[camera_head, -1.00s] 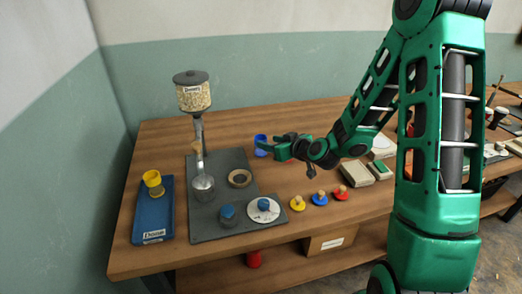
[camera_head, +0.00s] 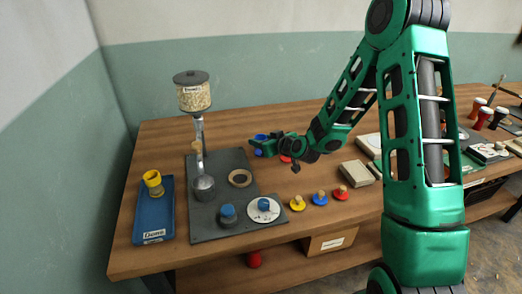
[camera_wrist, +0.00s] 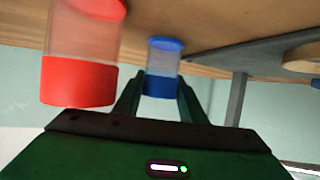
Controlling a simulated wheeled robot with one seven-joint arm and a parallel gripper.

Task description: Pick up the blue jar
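The blue jar (camera_wrist: 163,64) has a clear middle between two blue ends. In the wrist view it lies between the two fingertips of my gripper (camera_wrist: 161,80), which stand apart on either side of it. Whether the fingers touch it is unclear. In the head view my gripper (camera_head: 262,147) is low over the back of the table, and only a bit of the blue jar (camera_head: 261,137) shows behind it.
A red jar (camera_wrist: 78,80) stands close beside my gripper; part of it shows in the head view (camera_head: 286,158). The wooden table (camera_head: 300,120) also bears a grey mat (camera_head: 232,160) with a dispenser, a blue tray (camera_head: 153,215) and several knobbed pieces in front.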

